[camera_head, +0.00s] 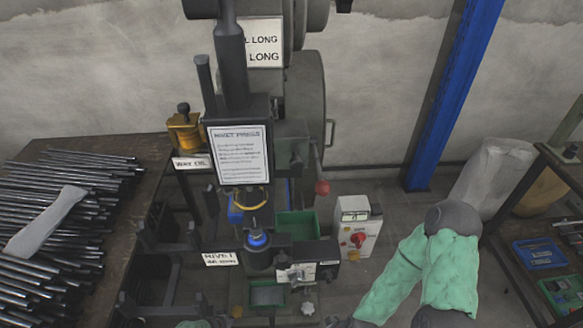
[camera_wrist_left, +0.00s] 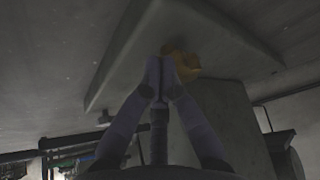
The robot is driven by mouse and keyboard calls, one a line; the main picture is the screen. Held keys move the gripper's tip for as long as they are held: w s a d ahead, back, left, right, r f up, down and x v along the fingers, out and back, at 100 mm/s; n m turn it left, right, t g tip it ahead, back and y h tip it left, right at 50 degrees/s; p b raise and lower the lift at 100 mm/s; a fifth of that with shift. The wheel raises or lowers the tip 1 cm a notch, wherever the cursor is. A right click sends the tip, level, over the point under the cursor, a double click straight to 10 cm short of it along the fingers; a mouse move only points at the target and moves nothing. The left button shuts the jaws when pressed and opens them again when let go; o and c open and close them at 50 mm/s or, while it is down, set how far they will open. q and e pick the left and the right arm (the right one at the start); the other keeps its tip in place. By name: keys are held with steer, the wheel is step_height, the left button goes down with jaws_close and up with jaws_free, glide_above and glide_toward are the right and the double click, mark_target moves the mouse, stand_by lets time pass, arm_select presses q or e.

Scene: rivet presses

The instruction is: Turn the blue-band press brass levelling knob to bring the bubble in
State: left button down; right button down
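The rivet press (camera_head: 283,135) stands in the middle of the head view, with a blue band (camera_head: 258,240) low on its front. In the left wrist view a brass-coloured knob (camera_wrist_left: 185,65) shows under a grey plate (camera_wrist_left: 215,35). My left gripper (camera_wrist_left: 159,75) has its fingertips together just left of the knob and overlaps part of it. Whether they touch is not clear. A small brass spot (camera_head: 237,312) shows at the press's foot in the head view. No level bubble can be made out. I cannot make out my right gripper.
A bench with dark rods (camera_head: 65,215) is at the left. A white control box with a red knob (camera_head: 357,232) stands right of the press.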

arm_select(q)
steer(key=shift+s+a, duration=0.1)
steer(key=shift+s, duration=0.1)
stand_by(0.5)
step_height(320, 180, up, 6)
steer(key=p, duration=0.5)
steer(key=shift+s, duration=0.2)
steer(key=shift+s, duration=0.1)
